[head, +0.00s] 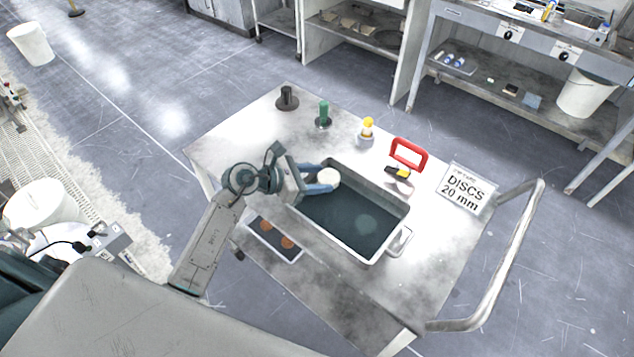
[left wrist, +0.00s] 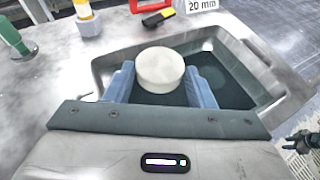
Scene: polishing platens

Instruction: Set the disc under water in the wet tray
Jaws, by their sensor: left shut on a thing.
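A cream-white round disc (head: 328,178) is held between the blue fingers of my left gripper (head: 318,184). In the left wrist view the disc (left wrist: 160,70) sits between the two fingertips (left wrist: 160,84), with the wet tray behind and below it. The wet tray (head: 404,222) is a grey metal basin of dark water on the cart top. The disc is over the tray's far left end, seemingly above the water; its exact height is hard to tell. A pale round patch (head: 367,224) shows in the water; I cannot tell what it is.
The metal cart (head: 235,140) also carries a black-handled piece (head: 287,98), a green-handled one (head: 323,116), a yellow-topped one (head: 367,130), a red frame (head: 409,152) and a "DISCS 20 mm" sign (head: 465,189). A dark holder with copper discs (head: 274,240) lies left of the tray.

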